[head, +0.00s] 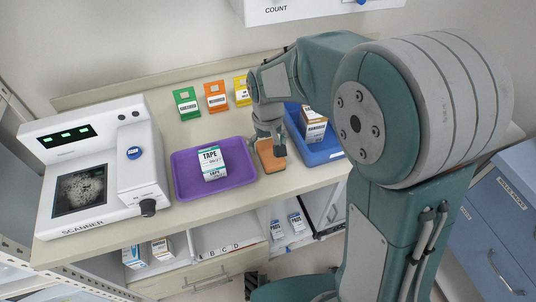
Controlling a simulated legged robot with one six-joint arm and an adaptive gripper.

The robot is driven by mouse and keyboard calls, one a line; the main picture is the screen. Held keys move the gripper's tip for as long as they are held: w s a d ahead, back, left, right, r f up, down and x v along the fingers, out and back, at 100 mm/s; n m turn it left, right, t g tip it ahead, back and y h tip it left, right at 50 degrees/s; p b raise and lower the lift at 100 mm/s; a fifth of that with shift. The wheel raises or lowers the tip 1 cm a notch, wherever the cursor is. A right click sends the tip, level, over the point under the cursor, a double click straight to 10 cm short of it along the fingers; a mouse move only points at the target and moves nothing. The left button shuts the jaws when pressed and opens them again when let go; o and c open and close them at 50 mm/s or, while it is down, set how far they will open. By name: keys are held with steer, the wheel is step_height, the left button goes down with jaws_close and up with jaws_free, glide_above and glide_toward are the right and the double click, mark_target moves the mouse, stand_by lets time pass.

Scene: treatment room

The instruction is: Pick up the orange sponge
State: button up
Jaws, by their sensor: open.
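The orange sponge (267,162) lies on the counter between the purple tray (244,193) and the blue tray (331,152). My gripper (269,149) is above the sponge, pointing down, with its fingers at or just over the sponge's upper part. The fingers hide some of the sponge, and I cannot tell whether they touch it. My gripper is open.
Green (187,104), orange (215,98) and yellow (242,90) packets stand behind. A white scanner (140,172) is at left.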

mark_target(273, 158)
steer(key=f, duration=0.1)
steer(key=d+f, duration=0.1)
steer(key=f, duration=0.2)
steer(key=shift+s+d+f, duration=0.2)
steer(key=shift+d+f, duration=0.05)
steer(key=shift+d, duration=0.15)
steer(key=shift+a+f, duration=0.1)
steer(key=shift+f, duration=0.3)
steer(key=shift+a, duration=0.3)
steer(key=c, duration=0.3)
steer(key=shift+c, duration=0.8)
steer(key=shift+d, duration=0.2)
